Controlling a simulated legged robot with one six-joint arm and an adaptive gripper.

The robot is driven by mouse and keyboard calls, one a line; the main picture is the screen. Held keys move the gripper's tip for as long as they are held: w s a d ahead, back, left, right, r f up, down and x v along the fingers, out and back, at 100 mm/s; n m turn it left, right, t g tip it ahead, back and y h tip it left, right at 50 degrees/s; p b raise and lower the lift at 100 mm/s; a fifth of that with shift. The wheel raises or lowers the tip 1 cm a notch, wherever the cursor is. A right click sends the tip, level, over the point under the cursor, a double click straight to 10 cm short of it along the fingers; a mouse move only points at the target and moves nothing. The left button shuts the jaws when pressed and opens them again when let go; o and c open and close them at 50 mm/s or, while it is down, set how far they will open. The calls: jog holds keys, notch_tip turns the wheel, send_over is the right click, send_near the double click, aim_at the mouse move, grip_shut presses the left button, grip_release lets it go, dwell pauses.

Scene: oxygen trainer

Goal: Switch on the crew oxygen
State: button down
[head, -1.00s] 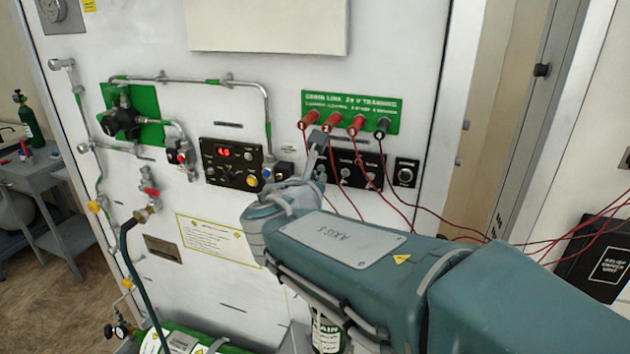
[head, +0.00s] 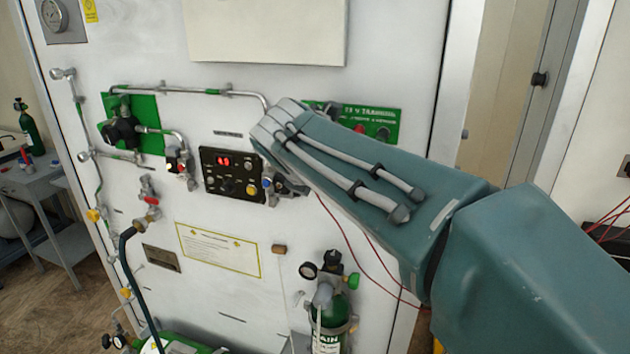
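A black control panel (head: 228,190) with a red lit display (head: 230,160), small knobs and a yellow button is on the white wall panel. No label reading crew oxygen is legible, so I cannot tell which control is the crew oxygen switch. My gripper (head: 284,186) is just right of the black panel, at the height of its lower half. It is small and mostly hidden behind my arm, so its fingers and any contact cannot be made out. My arm also covers the switch panel under the green jack board (head: 384,124).
A green-backed regulator (head: 122,128) with metal pipes is left of the black panel, and a red-handled valve (head: 150,199) with a dark hose is below it. A green cylinder (head: 328,310) with a gauge stands below my arm. Red cables hang near my forearm.

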jog(key=shift+w+r, duration=0.1)
jog(key=shift+r, duration=0.05)
dwell(0.4)
jog(key=c, duration=0.8)
grip_release()
jog(key=shift+w, duration=0.1)
jog(key=v, duration=1.1)
jog(key=shift+s+a+r, duration=0.15)
jog(key=shift+s+r, duration=0.1)
jog(key=shift+r, duration=0.05)
